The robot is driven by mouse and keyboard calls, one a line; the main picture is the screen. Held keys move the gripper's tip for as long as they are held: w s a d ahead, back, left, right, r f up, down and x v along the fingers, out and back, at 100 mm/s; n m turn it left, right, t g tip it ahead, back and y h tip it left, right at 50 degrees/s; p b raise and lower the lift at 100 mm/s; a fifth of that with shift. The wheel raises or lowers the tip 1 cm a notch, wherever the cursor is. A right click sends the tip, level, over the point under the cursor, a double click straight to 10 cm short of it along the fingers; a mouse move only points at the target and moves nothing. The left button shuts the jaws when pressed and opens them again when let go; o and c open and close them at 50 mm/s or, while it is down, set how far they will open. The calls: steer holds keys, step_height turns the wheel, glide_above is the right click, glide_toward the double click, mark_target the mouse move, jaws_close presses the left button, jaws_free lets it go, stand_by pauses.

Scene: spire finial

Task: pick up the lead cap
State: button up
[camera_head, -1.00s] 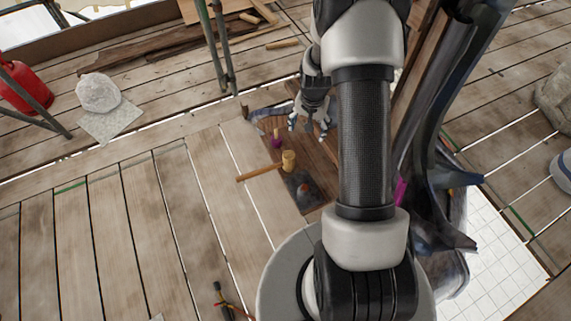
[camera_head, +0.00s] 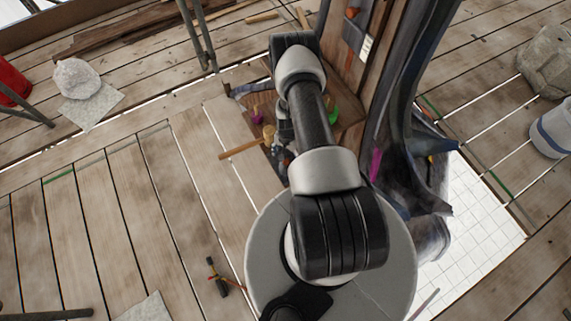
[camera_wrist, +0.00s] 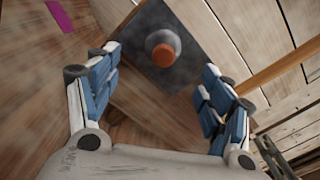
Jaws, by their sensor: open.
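In the wrist view a small round grey piece with an orange top (camera_wrist: 163,48) sits on a dark grey square plate (camera_wrist: 150,22); I take the round piece for the lead cap, though its label is not readable. My gripper (camera_wrist: 161,62) is open, its two blue-padded fingers to the left and right of the piece. Nothing is between the pads, and the piece appears just beyond the fingertips. In the head view my gripper (camera_head: 283,156) is low over the wooden board, and my arm hides most of the plate.
A wooden mallet (camera_head: 240,150) lies left of my gripper; its handle (camera_wrist: 275,72) shows right in the wrist view. A purple item (camera_head: 257,117) stands near it. A tall dark metal form (camera_head: 395,110) rises to the right. Open planks (camera_head: 110,210) lie left.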

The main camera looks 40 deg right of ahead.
mark_target(286, 164)
steer(key=f+b, duration=0.1)
steer(key=f, duration=0.4)
steer(key=f+b, duration=0.2)
steer(key=f, duration=0.4)
steer(key=shift+w+a, duration=0.1)
steer(key=shift+w, duration=0.1)
steer(key=shift+c, duration=0.5)
steer(key=c, duration=1.3)
steer(key=shift+r, duration=0.1)
